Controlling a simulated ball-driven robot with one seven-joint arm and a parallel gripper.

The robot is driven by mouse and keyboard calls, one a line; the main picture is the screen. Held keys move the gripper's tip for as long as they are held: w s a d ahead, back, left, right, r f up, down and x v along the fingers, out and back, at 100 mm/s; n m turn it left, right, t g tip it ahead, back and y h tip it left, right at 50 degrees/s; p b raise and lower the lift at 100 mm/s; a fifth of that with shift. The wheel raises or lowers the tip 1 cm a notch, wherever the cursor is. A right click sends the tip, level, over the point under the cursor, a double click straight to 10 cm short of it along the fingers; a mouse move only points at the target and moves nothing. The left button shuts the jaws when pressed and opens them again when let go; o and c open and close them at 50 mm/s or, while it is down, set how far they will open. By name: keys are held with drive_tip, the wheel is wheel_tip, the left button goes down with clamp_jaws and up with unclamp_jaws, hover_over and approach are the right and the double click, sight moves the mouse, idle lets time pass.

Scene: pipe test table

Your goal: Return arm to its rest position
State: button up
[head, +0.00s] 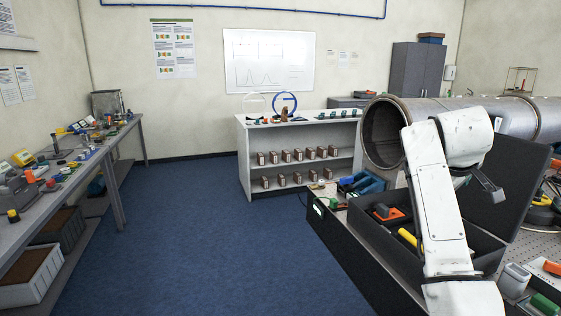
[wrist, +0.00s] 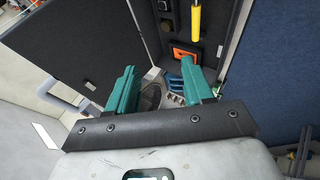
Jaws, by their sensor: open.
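My white arm rises at the right of the head view, bent over at the top. My gripper (head: 490,190) hangs from it above the open black case (head: 360,232), in front of the raised lid (head: 508,175). In the wrist view my gripper (wrist: 158,68) has two teal fingers spread apart. Nothing shows held between them. A yellow cylinder (wrist: 195,22) and an orange item (wrist: 187,53) lie beyond the fingers, inside the case. The arm hides part of the case in the head view.
A large metal pipe (head: 384,133) lies behind my arm on the right-hand table. A white shelf unit (head: 245,150) stands at the back, and a cluttered workbench (head: 85,160) along the left. The blue floor (head: 190,235) between them is clear.

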drive_tip(key=s+a+f+m+g+y, duration=0.1)
drive_tip(key=s+a+f, duration=0.1)
drive_tip(key=s+f, duration=0.6)
drive_tip(key=s+a+f+g+y, duration=0.15)
drive_tip(key=s+f, duration=0.25)
drive_tip(key=f, duration=0.8)
drive_tip(key=s+a+f+m, duration=0.1)
drive_tip(key=s+a+f, duration=0.1)
drive_tip(key=s+f, duration=0.55)
drive_tip(key=s+a+f+m+g+y, duration=0.1)
drive_tip(key=s+f, duration=0.3)
drive_tip(key=s, duration=0.6)
drive_tip(key=s+a+f+m+g+y, duration=0.1)
drive_tip(key=s+a+f, duration=0.2)
drive_tip(key=s, duration=0.7)
drive_tip(key=s+a+f+m+g+y, duration=0.1)
drive_tip(key=s+f, duration=0.4)
drive_tip(key=s, duration=0.5)
drive_tip(key=shift+s+a+f, duration=0.35)
drive_tip(key=shift+s+a, duration=0.05)
drive_tip(key=shift+a, duration=0.25)
